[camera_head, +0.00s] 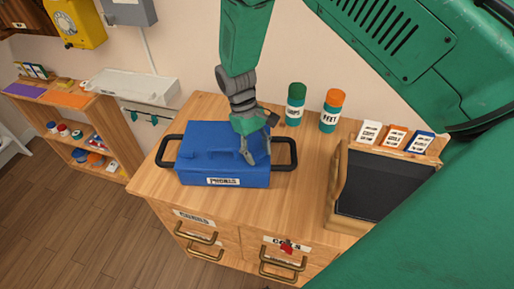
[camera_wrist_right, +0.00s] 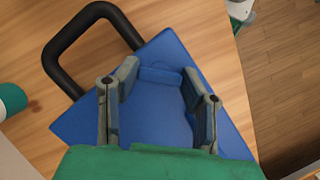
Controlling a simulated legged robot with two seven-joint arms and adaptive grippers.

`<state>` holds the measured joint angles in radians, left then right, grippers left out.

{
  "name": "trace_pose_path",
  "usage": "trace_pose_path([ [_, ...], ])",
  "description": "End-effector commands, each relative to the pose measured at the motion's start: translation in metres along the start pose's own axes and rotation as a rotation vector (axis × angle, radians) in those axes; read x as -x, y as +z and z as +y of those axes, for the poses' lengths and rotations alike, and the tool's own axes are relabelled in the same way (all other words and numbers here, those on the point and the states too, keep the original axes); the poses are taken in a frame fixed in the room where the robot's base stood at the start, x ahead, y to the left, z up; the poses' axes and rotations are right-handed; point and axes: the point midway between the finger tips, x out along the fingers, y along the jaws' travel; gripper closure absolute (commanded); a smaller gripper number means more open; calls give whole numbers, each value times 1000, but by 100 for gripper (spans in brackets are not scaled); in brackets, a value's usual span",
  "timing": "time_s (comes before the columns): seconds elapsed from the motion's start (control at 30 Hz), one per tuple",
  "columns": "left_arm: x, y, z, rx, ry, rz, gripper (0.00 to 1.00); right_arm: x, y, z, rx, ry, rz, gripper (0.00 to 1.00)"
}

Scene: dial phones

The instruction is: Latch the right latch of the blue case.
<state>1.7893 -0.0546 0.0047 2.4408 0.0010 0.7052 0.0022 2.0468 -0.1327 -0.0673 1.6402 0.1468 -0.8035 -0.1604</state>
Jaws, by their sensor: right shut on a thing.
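The blue case (camera_head: 205,165) lies closed on the wooden cabinet top, with a "PHONES" label on its front and black handles at both ends. My right gripper (camera_head: 257,156) comes down from above onto the case's right end, next to the right handle (camera_head: 293,152). In the right wrist view, the gripper (camera_wrist_right: 160,78) has its two grey fingers on either side of a raised blue piece (camera_wrist_right: 160,76) at the case's edge, which looks like the right latch. In the head view the fingers mostly hide this spot. My left gripper is not in view.
Behind the case stand a green-capped bottle (camera_head: 295,104) and an orange-capped bottle (camera_head: 331,110). To the right is a dark tray (camera_head: 378,187) with several cards behind it. Labelled drawers (camera_head: 205,237) are below the front edge. The cabinet top left of the case is clear.

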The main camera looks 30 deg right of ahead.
Motion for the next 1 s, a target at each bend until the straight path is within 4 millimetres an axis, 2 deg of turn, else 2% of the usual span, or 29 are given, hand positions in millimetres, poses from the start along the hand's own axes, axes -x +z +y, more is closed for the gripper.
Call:
trace_pose_path([
  [0.6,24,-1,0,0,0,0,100,1,0,0,-503,-211,0,93],
  [1.0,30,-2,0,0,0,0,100,0,0,0,-662,-277,-1,93],
])
